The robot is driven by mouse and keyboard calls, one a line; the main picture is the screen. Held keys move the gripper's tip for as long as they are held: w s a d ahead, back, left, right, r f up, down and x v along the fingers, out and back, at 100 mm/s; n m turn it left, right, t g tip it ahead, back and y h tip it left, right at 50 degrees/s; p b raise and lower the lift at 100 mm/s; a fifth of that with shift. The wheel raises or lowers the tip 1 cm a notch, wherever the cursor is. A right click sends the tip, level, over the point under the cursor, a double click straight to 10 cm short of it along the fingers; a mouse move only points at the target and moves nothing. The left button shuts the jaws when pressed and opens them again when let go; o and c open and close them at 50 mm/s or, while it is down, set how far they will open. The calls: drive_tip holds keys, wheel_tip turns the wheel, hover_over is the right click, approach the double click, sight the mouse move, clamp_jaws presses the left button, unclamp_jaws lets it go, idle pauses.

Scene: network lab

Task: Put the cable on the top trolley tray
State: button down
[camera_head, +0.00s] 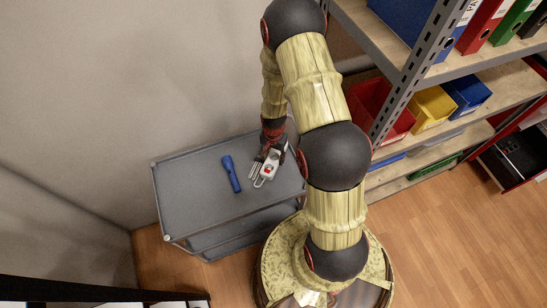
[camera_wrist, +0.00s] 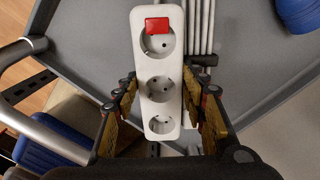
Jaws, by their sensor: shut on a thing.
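The cable is a white power strip (camera_head: 268,168) with several sockets, a red switch and a pale folded cord. In the wrist view the strip (camera_wrist: 159,65) lies between the two fingers of my gripper (camera_wrist: 168,95), with its cord (camera_wrist: 201,28) beside it. My gripper (camera_head: 271,150) is shut on the strip, over the right part of the grey top trolley tray (camera_head: 200,200). I cannot tell whether the strip touches the tray. The fingertips are partly hidden in the head view.
A blue flashlight (camera_head: 231,174) lies on the tray, left of the strip. A lower trolley shelf (camera_head: 225,236) shows beneath. A shelf rack with red (camera_head: 382,108), yellow (camera_head: 432,107) and blue bins (camera_head: 467,92) stands at the right. The tray's left part is clear.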

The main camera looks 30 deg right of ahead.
drive_tip(key=shift+f, duration=0.1)
drive_tip(key=c, duration=1.5)
unclamp_jaws()
drive_tip(key=shift+f, duration=0.15)
drive_tip(key=shift+c, duration=0.2)
drive_tip(key=o, duration=0.4)
drive_tip(key=shift+o, duration=0.4)
